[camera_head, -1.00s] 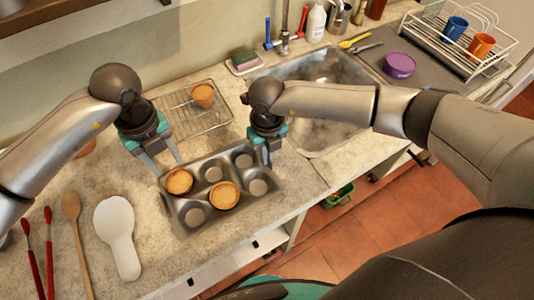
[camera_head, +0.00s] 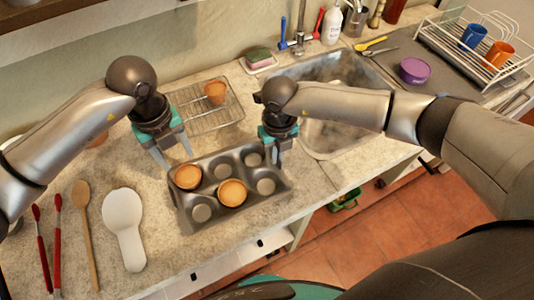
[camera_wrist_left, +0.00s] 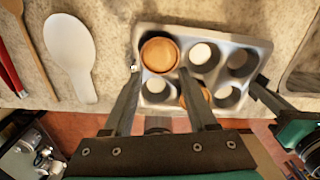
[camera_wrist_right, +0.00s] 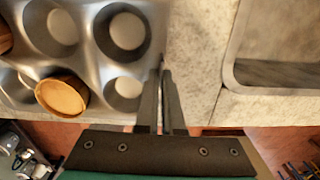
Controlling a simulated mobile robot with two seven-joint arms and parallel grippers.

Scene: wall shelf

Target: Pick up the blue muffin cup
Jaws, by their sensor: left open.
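I see no blue muffin cup. The grey muffin tin (camera_head: 236,212) stands on the counter, with two brown muffin cups (camera_head: 188,177) (camera_head: 232,192) in its wells and the other wells empty. My left gripper (camera_head: 178,162) is open at the tin's left end, one finger outside the rim and one over it, as the left wrist view (camera_wrist_left: 158,69) shows. My right gripper (camera_head: 279,162) is at the tin's back right end. In the right wrist view its fingers (camera_wrist_right: 163,70) are close together at the tin's edge and seem to pinch the rim.
An orange cup (camera_head: 215,93) stands on a wire rack (camera_head: 208,118) behind the tin. A blue mug (camera_head: 474,37) and an orange mug (camera_head: 499,54) stand in a dish rack at the right. The sink (camera_head: 340,95) is right of the tin. Utensils lie at the left.

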